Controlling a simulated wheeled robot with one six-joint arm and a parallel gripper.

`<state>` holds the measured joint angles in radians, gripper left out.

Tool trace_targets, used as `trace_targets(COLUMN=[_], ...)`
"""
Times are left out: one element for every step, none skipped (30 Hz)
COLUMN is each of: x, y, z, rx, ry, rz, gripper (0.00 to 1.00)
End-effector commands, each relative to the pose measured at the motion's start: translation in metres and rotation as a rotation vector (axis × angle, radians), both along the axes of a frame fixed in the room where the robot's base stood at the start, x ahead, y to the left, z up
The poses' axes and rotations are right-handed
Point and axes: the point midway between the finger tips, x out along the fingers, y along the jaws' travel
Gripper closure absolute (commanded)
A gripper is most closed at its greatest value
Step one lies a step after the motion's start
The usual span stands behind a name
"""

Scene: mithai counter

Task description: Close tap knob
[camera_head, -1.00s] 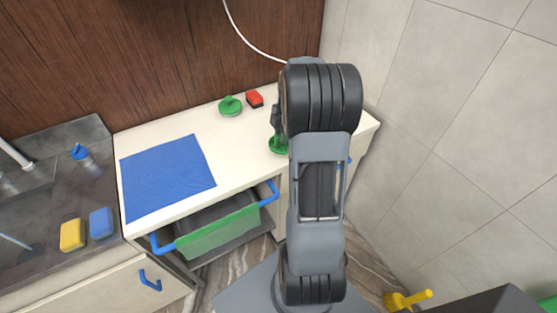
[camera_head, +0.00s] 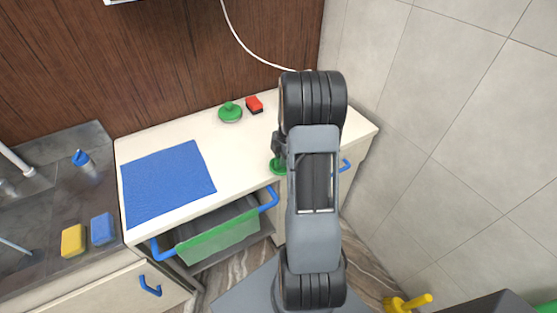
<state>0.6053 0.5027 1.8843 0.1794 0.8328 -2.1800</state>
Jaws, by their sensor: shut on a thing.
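My gripper (camera_head: 278,150) shows partly at the left side of my arm, over the front part of the cream counter. It is shut on a round green thing (camera_head: 277,167), seen just below the jaws near the counter's front edge. My arm hides much of the jaws and the thing's right side. I cannot tell whether it touches the counter. No tap knob can be made out for sure. A tap-like pale pipe (camera_head: 14,158) shows at the far left, over the dark sink area, far from my gripper.
A blue-topped bottle-like thing (camera_head: 82,158), a yellow sponge (camera_head: 73,240) and a blue sponge (camera_head: 102,226) are at the sink. The counter holds a blue cloth (camera_head: 168,183), a green knobbed lid (camera_head: 230,112) and a red block (camera_head: 254,105). A green-fronted drawer (camera_head: 218,236) stands open.

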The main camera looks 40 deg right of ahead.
Motion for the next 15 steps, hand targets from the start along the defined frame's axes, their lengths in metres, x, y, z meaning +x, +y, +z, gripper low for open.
trace_targets(x=[0.0001,0.0001,0.0001,0.0001,0.0001,0.0002,0.0002,0.0002,0.0002,0.0002,0.0002,0.0002,0.0002,0.0002,0.0002], y=[0.0001,0.0001,0.0001,0.0002,0.0002,0.0002,0.0003,0.0003,0.0002,0.0003,0.0003,0.0003,0.0003,0.0003,0.0003], z=[0.0001,-0.0001,-0.0009,-0.0018,-0.0029,-0.0043,-0.0052,-0.0034,-0.003,-0.003,-0.003,-0.003,-0.003,-0.003,-0.0029], rx=[0.0,0.0,0.0,0.0,0.0,0.0,0.0,0.0,0.0,0.0,0.0,0.0,0.0,0.0,0.0], ry=[0.0,0.0,0.0,0.0,0.0,0.0,0.0,0.0,0.0,0.0,0.0,0.0,0.0,0.0,0.0], rz=[0.0,0.0,0.0,0.0,0.0,0.0,0.001,0.001,0.001,0.001,0.001,0.001,0.001,0.001,0.001], gripper=[1.0,1.0,1.0,1.0,1.0,1.0,1.0,0.74,0.71,0.68,0.65,0.61,0.58,0.55,0.52])
